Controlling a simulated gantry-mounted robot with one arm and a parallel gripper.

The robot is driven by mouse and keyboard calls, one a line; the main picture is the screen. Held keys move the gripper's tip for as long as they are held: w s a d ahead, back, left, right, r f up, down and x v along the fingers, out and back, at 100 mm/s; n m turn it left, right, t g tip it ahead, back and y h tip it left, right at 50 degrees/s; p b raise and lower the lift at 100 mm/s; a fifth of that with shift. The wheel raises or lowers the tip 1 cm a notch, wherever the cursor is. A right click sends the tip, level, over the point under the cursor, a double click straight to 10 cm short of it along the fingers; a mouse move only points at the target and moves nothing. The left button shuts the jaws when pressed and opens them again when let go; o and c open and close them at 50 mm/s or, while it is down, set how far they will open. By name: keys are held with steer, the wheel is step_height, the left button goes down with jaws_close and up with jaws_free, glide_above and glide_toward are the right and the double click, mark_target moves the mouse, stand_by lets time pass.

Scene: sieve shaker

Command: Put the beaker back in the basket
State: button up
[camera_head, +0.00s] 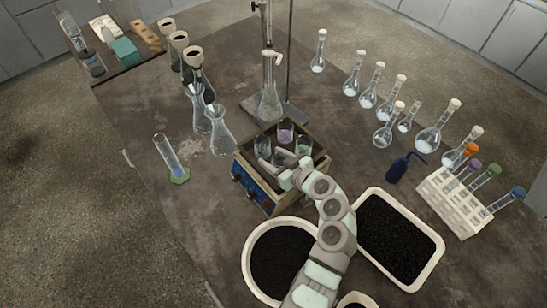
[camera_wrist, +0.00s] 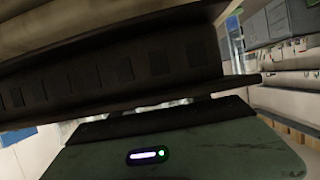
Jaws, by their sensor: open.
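The basket appears to be the square open-topped box (camera_head: 240,160) with a blue control panel (camera_head: 255,188) in the middle of the table. Small glass beakers stand inside it. One has purple contents (camera_head: 285,132), one looks greenish (camera_head: 304,147), and a clear one (camera_head: 262,147) is at the left. My gripper (camera_head: 284,160) is over the front part of the box, low among the beakers. Its jaws are open, but I cannot tell whether a beaker is between them. My arm hides the front right corner of the box. The wrist view shows mostly dark gripper parts and no clear beaker.
Flasks (camera_head: 222,135) stand left of the box, beside a graduated cylinder (camera_head: 170,155). A stand with a flask (camera_head: 269,100) is behind it. A wash bottle (camera_head: 398,167), tube rack (camera_head: 452,205) and black-filled tray (camera_head: 439,240) are right. A round black-filled bowl (camera_head: 249,258) is in front.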

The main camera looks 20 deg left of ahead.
steer(key=b+v, duration=0.1)
steer(key=v, duration=1)
steer(key=shift+b, duration=0.4)
steer(key=shift+s+d+r, duration=0.2)
steer(key=shift+s+d, duration=0.1)
steer(key=shift+d, duration=0.1)
